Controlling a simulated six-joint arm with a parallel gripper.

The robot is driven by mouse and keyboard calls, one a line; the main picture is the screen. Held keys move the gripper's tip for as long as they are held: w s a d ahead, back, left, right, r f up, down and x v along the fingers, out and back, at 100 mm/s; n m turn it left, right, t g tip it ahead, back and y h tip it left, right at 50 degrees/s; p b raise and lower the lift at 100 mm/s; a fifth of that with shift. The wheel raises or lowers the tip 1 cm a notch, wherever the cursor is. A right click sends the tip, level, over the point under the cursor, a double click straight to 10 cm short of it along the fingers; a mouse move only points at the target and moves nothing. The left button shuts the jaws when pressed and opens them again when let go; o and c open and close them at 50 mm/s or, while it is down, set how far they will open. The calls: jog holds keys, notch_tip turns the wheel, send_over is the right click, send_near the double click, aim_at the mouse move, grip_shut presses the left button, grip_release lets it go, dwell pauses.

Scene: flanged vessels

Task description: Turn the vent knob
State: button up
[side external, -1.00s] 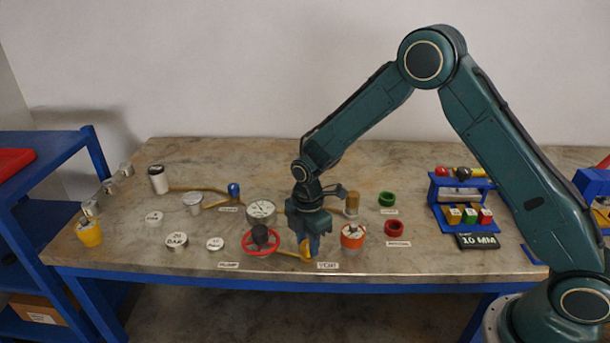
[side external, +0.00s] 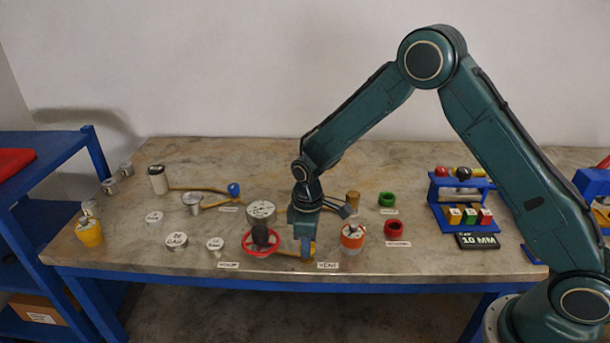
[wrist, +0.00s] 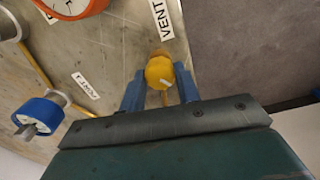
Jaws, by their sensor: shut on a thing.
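The yellow vent knob (wrist: 159,72) sits beside the VENT label (wrist: 163,18) in the wrist view. It has a pale mark on its face. My gripper (wrist: 160,80) has one blue finger on each side of the knob and is shut on it. In the side external view my gripper (side external: 307,249) points down at the front of the bench, and its fingers hide most of the knob. The VENT label (side external: 327,265) lies just to the right of the fingers there.
A red handwheel (side external: 260,243) stands close to the left of my gripper. A round gauge (side external: 261,211) is behind the handwheel.

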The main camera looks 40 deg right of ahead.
jog(key=m, duration=0.3)
jog(key=shift+m, duration=0.3)
jog(key=m, duration=0.4)
dwell(0.4)
jog(key=o, duration=1)
jog(key=shift+r, duration=0.1)
notch_tip(320, 180, up, 14)
jog(key=shift+f, duration=0.15)
